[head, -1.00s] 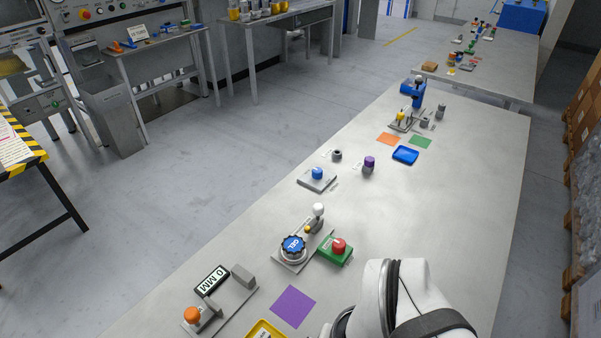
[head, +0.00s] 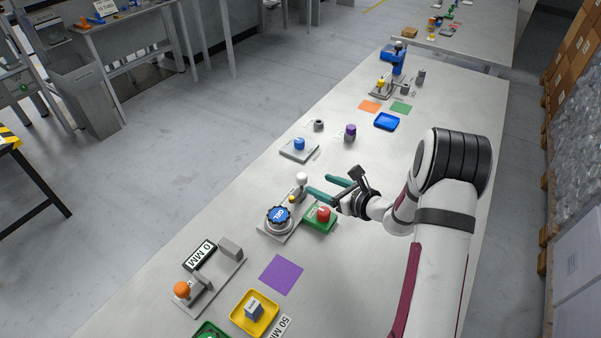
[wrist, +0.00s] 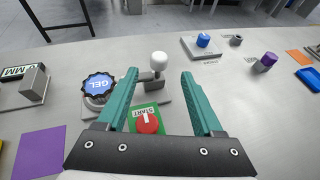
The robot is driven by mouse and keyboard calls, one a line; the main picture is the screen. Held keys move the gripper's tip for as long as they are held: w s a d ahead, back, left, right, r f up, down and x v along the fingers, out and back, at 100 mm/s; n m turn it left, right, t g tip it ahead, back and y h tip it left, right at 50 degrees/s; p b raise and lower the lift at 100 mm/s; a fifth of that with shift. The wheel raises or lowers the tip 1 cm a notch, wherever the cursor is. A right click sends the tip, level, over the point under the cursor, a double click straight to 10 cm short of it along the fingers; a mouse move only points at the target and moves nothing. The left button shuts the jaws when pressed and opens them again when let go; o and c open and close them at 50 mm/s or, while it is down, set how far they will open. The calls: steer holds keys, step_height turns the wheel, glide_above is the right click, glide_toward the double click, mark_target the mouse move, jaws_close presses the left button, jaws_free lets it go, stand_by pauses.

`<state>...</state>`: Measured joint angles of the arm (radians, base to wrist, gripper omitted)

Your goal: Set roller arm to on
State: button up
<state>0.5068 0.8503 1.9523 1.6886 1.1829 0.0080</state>
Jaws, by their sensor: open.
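The roller arm (head: 301,183) has a white round knob on a short grey lever. It stands on a grey plate beside the blue GEL dial (head: 277,215). In the wrist view the white knob (wrist: 159,61) shows beyond my fingertips, between their lines. My gripper (head: 322,186) is open, with two teal fingers reaching left toward the knob. In the wrist view my gripper (wrist: 160,76) has nothing between its fingertips. Whether a finger touches the knob cannot be told from the head view. A green box with a red START button (head: 323,214) sits below the fingers.
A blue-knobbed plate (head: 299,147) and a purple-topped cylinder (head: 350,132) stand farther along the table. A purple square (head: 281,275), a yellow tray (head: 237,317) and an orange-knobbed gauge (head: 182,290) lie nearer.

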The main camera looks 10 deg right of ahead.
mark_target(304, 178)
steer(key=x, duration=0.9)
steer(key=shift+w+a, duration=0.1)
steer(key=shift+a, duration=0.05)
jaws_close()
stand_by(0.9)
